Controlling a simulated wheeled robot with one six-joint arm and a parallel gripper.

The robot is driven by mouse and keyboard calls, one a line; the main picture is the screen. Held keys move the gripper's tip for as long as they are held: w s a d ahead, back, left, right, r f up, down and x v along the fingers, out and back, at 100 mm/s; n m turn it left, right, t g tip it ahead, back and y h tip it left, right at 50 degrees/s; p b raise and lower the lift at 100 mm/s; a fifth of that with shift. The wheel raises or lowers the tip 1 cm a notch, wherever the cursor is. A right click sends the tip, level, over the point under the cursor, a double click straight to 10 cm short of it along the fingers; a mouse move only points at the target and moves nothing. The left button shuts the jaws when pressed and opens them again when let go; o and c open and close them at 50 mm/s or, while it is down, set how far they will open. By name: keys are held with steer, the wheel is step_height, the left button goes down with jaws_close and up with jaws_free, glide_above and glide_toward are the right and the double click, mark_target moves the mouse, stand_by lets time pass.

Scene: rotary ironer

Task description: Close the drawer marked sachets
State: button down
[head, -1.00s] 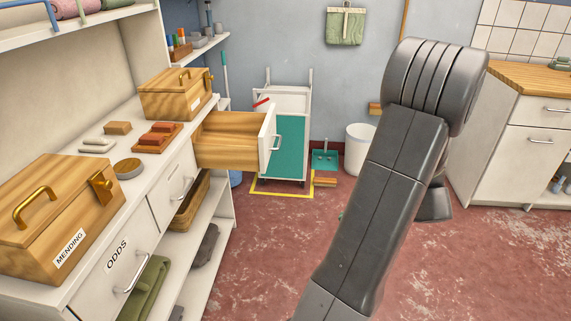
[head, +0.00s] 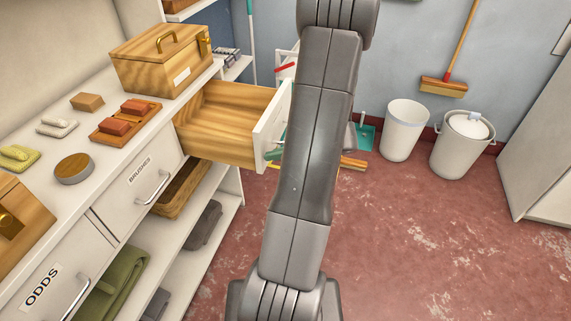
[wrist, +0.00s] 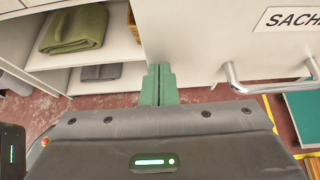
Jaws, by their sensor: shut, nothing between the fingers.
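The sachets drawer stands open, its wooden box (head: 225,117) pulled out of the white cabinet. Its white front (head: 270,128) faces right in the head view, partly hidden by my arm. In the wrist view the drawer front (wrist: 205,40) fills the upper right, with part of the label "SACH" and a metal bar handle (wrist: 268,88). My gripper (wrist: 158,72) has green fingers, shut and empty, by the front's lower left part, left of the handle. I cannot tell whether they touch it.
The brushes drawer (head: 138,190) and odds drawer (head: 58,285) are shut. A wooden box (head: 160,62) stands on the counter above the open drawer. Bins (head: 403,130) stand by the back wall. The red floor (head: 430,235) at right is clear.

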mark_target(198, 139)
steer(key=shift+a, duration=0.15)
steer(key=w+a, duration=0.2)
steer(key=a, duration=0.6)
steer(key=w+a, duration=0.3)
steer(key=a, duration=0.6)
steer(key=w+a+p, duration=0.1)
steer(key=w+a, duration=0.2)
steer(key=a, duration=0.5)
steer(key=shift+w+a, duration=0.15)
steer(key=shift+a, duration=0.2)
steer(key=shift+a+r, duration=0.1)
steer(key=shift+r, duration=0.05)
steer(key=shift+w+r, duration=0.1)
steer(key=shift+d, duration=0.2)
steer(key=d, duration=0.1)
steer(key=s+d, duration=0.1)
steer(key=shift+d+f, duration=0.2)
steer(key=shift+d, duration=0.1)
steer(key=v, duration=1.1)
steer(key=shift+s+d+f, duration=0.1)
steer(key=shift+d+f, duration=0.15)
